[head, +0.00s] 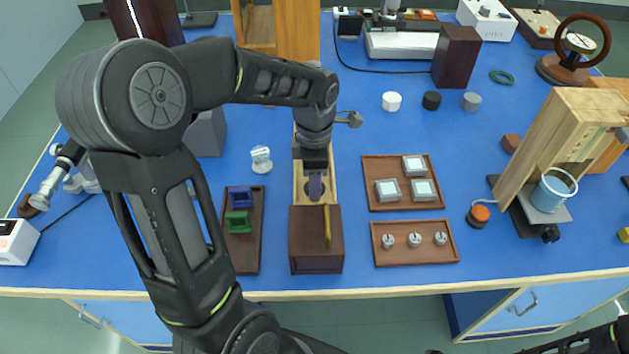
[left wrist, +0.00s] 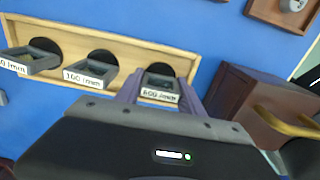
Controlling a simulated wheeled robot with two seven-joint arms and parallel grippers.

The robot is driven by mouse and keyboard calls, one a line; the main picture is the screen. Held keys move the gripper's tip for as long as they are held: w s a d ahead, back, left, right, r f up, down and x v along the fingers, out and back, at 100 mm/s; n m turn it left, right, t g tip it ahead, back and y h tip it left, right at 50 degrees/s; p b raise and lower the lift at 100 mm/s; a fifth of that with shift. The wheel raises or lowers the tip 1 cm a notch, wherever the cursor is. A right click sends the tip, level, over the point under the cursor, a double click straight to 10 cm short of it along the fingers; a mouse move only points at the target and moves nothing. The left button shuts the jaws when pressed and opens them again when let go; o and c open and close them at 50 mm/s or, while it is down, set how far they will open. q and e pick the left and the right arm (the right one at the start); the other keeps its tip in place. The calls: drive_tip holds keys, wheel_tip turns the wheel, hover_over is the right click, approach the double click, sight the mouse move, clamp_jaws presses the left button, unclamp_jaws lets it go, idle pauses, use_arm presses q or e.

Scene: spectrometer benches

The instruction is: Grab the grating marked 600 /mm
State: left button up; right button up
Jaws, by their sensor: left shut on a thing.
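The grating marked 600 /mm (left wrist: 160,82) is a small dark-framed plate with a white label. It is at the right end of a pale wooden rack (left wrist: 100,32) in the left wrist view. My left gripper (left wrist: 160,92) has its purple fingers on both sides of this grating and is shut on it. Whether the grating is seated or slightly raised I cannot tell. Two other labelled gratings stand to its left in the rack. In the head view my left gripper (head: 316,187) points down over the front of the rack (head: 299,184), hiding most of it. My right gripper does not show.
A dark brown box (head: 316,250) with a yellow handle stands close in front of the rack. A dark tray (head: 243,255) with green and blue holders is to the left. Brown trays (head: 376,178) with small parts are to the right. Blue bench surface behind is partly free.

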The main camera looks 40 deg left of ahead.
use_arm(q)
drive_tip(key=shift+c, duration=0.7)
drive_tip(key=shift+r, duration=0.3)
wheel_tip(320, 180, up, 9)
drive_tip(key=shift+r, duration=0.2)
drive_tip(key=shift+r, duration=0.1)
